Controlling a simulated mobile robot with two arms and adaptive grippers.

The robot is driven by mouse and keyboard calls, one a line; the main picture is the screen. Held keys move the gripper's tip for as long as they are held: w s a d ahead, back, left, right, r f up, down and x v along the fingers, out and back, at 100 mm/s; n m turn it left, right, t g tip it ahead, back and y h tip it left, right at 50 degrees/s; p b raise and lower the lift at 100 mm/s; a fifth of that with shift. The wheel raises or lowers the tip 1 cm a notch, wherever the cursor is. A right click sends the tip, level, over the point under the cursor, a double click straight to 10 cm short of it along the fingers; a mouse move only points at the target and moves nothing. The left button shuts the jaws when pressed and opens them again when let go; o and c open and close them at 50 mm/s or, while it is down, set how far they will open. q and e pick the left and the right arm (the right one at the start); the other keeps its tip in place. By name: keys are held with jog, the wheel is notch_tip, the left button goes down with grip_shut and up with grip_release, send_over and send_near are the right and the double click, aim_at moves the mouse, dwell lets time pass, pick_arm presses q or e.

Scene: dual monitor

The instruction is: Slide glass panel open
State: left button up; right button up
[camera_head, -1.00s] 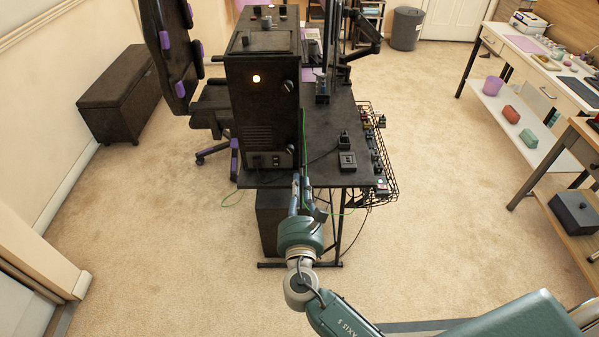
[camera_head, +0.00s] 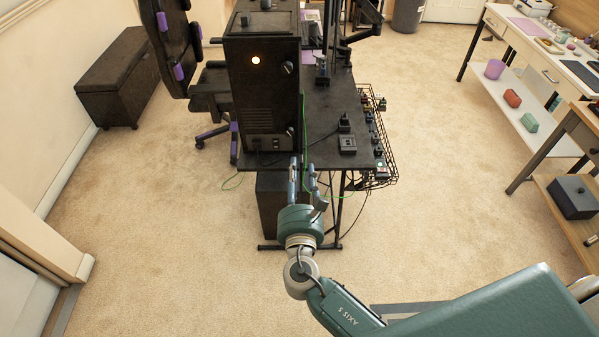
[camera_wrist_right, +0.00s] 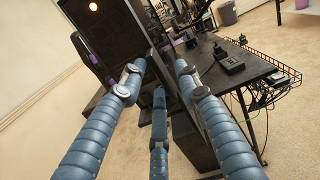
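The black tower case (camera_head: 262,100) stands on the near end of the dark desk, with a lit round button on its front. Its right side, where the glass panel would be, is seen nearly edge-on, so I cannot make out the panel clearly. My right gripper (camera_head: 303,165) is at the lower right front edge of the case. In the right wrist view, the blue fingers of the gripper (camera_wrist_right: 161,68) are spread apart. The dark edge of the case (camera_wrist_right: 153,45) shows between their tips; contact cannot be told. My left gripper is not in view.
The desk (camera_head: 330,125) carries small black devices (camera_head: 346,145) right of the case. A wire basket (camera_head: 380,160) hangs on its right edge. Thin green cables hang near the gripper. A chair (camera_head: 212,95) stands left of the case.

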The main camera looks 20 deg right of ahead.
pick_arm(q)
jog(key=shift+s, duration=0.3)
pick_arm(e)
jog(key=v, duration=1.2)
jog(key=shift+w, duration=0.1)
